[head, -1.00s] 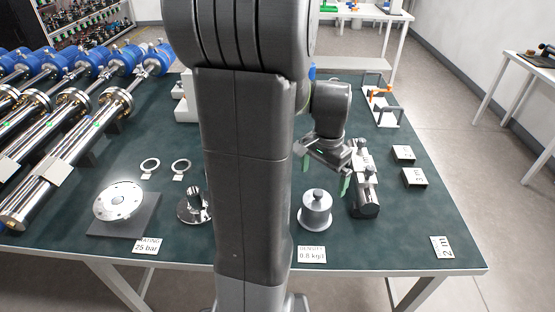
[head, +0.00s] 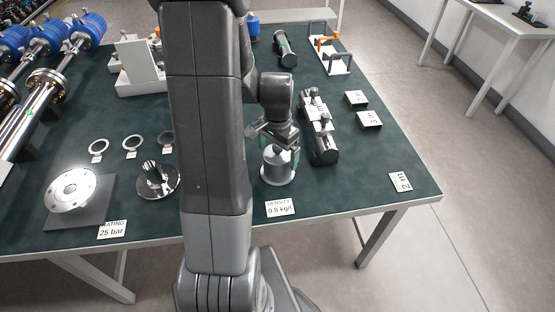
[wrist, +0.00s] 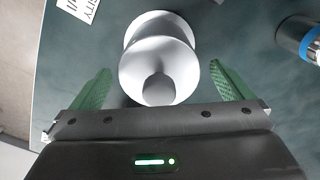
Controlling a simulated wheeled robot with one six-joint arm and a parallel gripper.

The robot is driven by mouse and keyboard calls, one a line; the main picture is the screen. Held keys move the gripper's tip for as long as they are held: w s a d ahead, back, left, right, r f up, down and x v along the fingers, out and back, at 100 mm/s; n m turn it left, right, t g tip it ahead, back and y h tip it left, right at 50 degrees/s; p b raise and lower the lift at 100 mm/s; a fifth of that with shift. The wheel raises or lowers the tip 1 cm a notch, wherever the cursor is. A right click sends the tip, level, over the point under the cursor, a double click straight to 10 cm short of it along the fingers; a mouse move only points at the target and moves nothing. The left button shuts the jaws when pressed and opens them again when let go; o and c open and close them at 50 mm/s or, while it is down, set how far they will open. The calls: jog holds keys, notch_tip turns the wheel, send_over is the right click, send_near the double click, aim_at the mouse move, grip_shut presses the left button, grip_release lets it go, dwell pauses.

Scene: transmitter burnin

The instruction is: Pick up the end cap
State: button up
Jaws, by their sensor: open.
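No part is labelled as the end cap. The likeliest one is a round silver-grey metal piece with a top knob (head: 278,170), standing upright on the green table behind the density card. My gripper (head: 279,147) is directly over it, pointing down, and hides part of its top. In the wrist view the piece (wrist: 160,62) sits between the two green fingers of my open gripper (wrist: 160,80). There is a gap on both sides, and its knob points toward the palm. I cannot tell how far down the fingers reach.
A flange with a stub (head: 157,182) and a disc on a dark plate (head: 72,191) lie left. The density card (head: 280,208) is in front, near the table edge.

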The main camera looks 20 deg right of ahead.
aim_at(277, 158)
jog(key=shift+f, duration=1.55)
jog(key=c, duration=1.1)
jog(key=shift+r, duration=0.15)
